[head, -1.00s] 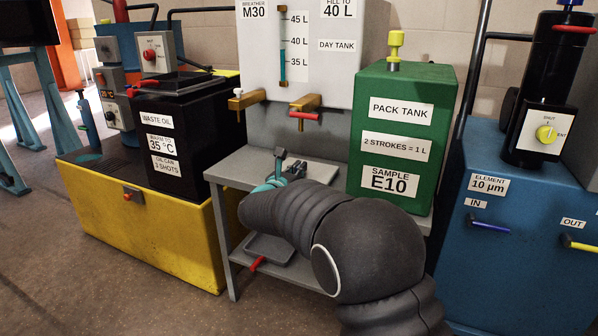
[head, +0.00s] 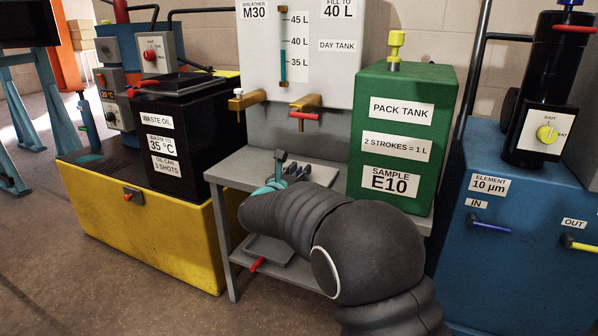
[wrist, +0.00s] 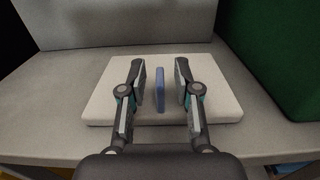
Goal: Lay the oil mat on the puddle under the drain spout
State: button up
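A flat off-white mat (wrist: 222,88) with an upright blue handle (wrist: 160,90) lies on the grey bench top in the wrist view. I take it to be the oil mat. My gripper (wrist: 160,72) is open, with one finger on each side of the handle and a gap on both sides. In the head view my gripper (head: 290,168) is low over the bench, and my arm hides the mat. Two brass spouts, a left one (head: 246,98) and a right one (head: 305,105) with a red lever, stick out under the day tank. No puddle is visible.
The grey bench (head: 240,168) stands between the yellow-based waste oil unit (head: 150,225) and the blue filter unit (head: 510,260). The green pack tank (head: 402,135) is close on the right of my arm. A tray (head: 270,248) with a red handle is on the lower shelf.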

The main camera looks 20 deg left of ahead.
jog(key=s, duration=1.2)
jog(key=shift+a+b, duration=0.35)
jog(key=shift+a, duration=0.1)
jog(key=shift+r, duration=0.1)
jog(key=w+d+r+n+g+y, duration=0.1)
jog(key=w+d+r+n+y, duration=0.25)
jog(key=d+r+n, duration=0.45)
jog(key=s+d+n+g+y, duration=0.4)
jog(key=s+d+n, duration=0.2)
jog(key=d+n, duration=0.65)
jog(key=s+d+f+n+g+h, duration=0.2)
jog(key=s+d+f+n, duration=0.2)
jog(key=s+d, duration=0.4)
jog(key=s+d+f+n+g+h, duration=0.2)
jog(key=s+d+f+n+g, duration=0.1)
jog(key=s+d+n, duration=0.4)
jog(key=s+d+f+n+g+h, duration=0.2)
jog(key=s+d+f+n, duration=0.3)
jog(key=s+d, duration=0.3)
jog(key=s, duration=0.3)
jog(key=shift+s+d+f, duration=0.15)
jog(key=shift+d+f, duration=0.1)
jog(key=shift+d, duration=0.15)
